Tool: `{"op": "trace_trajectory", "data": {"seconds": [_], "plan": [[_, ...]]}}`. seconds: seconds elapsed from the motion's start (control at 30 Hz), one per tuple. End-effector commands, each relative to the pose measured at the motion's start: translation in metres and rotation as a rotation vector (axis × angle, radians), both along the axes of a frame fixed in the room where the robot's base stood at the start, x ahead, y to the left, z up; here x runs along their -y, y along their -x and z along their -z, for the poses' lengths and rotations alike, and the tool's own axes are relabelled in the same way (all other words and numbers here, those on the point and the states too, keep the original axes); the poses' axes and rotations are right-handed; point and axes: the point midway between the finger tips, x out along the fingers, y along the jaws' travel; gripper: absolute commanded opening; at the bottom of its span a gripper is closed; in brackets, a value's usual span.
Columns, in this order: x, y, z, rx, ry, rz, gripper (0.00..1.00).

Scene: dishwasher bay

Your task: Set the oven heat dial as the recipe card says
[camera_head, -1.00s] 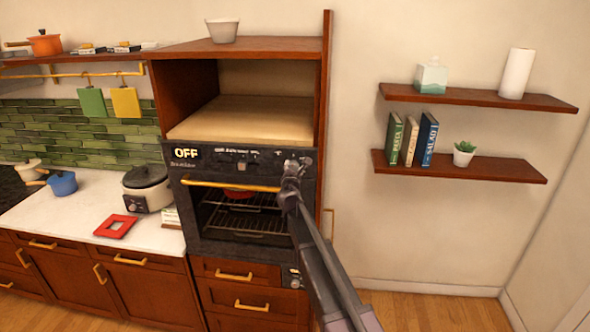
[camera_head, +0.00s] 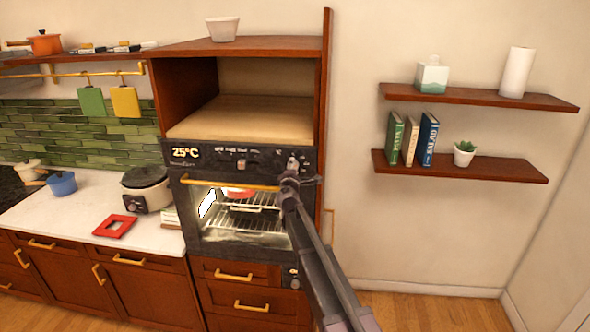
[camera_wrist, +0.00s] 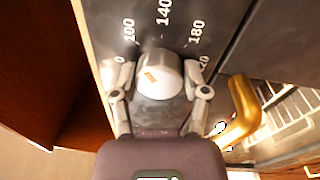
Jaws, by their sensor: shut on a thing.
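The oven heat dial (camera_wrist: 158,76) is a pale round knob with a short orange mark, in the wrist view. Numbers including 100, 140 and 180 are printed around it. My gripper (camera_wrist: 157,90) has one finger on each side of the dial and is shut on it. In the head view my gripper (camera_head: 297,178) is at the right end of the oven's control panel (camera_head: 210,154). The display (camera_head: 186,153) reads 25°C. The oven (camera_head: 240,222) is lit inside. I cannot make out a readable recipe card.
A brass handle (camera_wrist: 240,115) runs close to the right of my gripper in the wrist view. A red dish (camera_head: 238,192) sits on the oven rack. A slow cooker (camera_head: 147,188) and a red frame-like object (camera_head: 114,226) are on the counter at left.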

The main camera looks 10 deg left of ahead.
Motion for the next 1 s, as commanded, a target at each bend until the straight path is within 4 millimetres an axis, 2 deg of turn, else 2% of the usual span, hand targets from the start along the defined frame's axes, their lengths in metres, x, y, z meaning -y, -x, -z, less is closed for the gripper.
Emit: {"op": "trace_trajectory", "data": {"seconds": [0.5,0.7,1.0], "plan": [[-0.0014,-0.0024,0.0002,0.016,-0.431,-0.001,0.11],[-0.0015,-0.0025,0.0002,0.020,-0.517,0.000,0.11],[-0.0015,-0.0026,0.0002,0.021,-0.552,0.000,0.11]]}}
